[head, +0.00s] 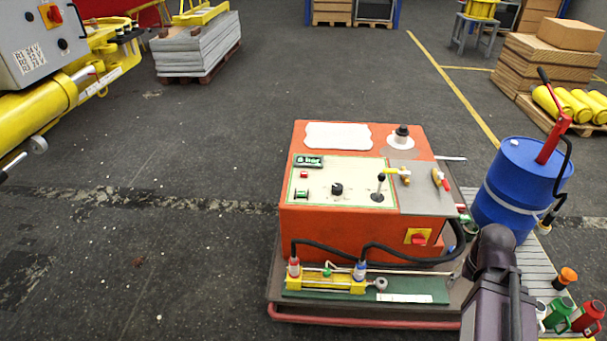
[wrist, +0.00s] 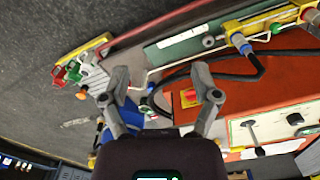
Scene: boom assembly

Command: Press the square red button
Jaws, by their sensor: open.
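An orange machine box (head: 340,235) stands on a low cart. I cannot make out the small button in the wrist view. My dark arm covers part of the cart's right side.
Black hoses (head: 400,255) run along the box's front above a yellow cylinder (head: 325,283). A black lever (head: 380,186) rises from the top panel. A blue drum (head: 505,195) with a red-handled pump stands right. Floor left of the cart is clear.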

